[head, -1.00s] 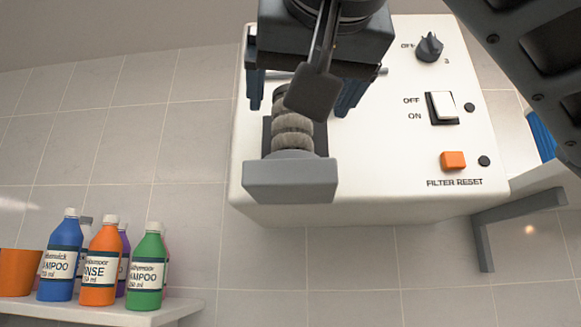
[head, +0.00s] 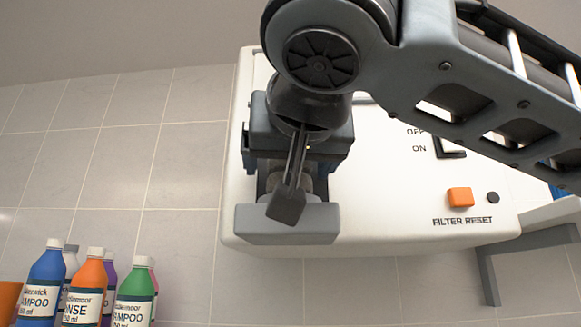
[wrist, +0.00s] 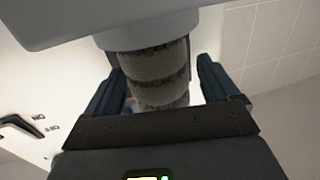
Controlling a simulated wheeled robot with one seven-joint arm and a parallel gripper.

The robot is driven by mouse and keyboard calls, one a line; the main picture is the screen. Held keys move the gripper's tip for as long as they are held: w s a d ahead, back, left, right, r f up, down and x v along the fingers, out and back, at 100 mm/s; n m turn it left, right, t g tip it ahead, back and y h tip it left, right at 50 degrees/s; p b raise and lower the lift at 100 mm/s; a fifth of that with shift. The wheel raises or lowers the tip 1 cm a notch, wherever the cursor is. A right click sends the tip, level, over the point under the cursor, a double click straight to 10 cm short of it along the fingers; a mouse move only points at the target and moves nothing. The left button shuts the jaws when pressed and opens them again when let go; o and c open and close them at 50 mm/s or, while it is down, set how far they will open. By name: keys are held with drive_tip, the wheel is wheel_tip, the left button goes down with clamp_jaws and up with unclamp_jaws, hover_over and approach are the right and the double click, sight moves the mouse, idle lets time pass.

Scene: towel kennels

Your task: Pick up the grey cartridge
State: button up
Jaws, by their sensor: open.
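The grey cartridge has a ribbed, fuzzy grey cylinder and a wide, flat grey end block (head: 287,224). It sits at the lower left of the white machine's front (head: 385,205). My gripper (head: 290,172) is open over the cartridge in the head view and hides most of the cylinder. In the wrist view the ribbed cylinder (wrist: 148,68) stands between my two dark blue fingers, with one on each side. The grey end block lies beyond them at the top. No contact between fingers and cylinder is clear.
An orange filter reset button (head: 460,197) and a white switch (head: 451,148) are on the machine, right of my gripper. A grey bracket (head: 488,272) is at the lower right. Blue (head: 45,282), orange (head: 85,290) and green (head: 134,297) bottles stand lower left.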

drive_tip(key=c, duration=1.1)
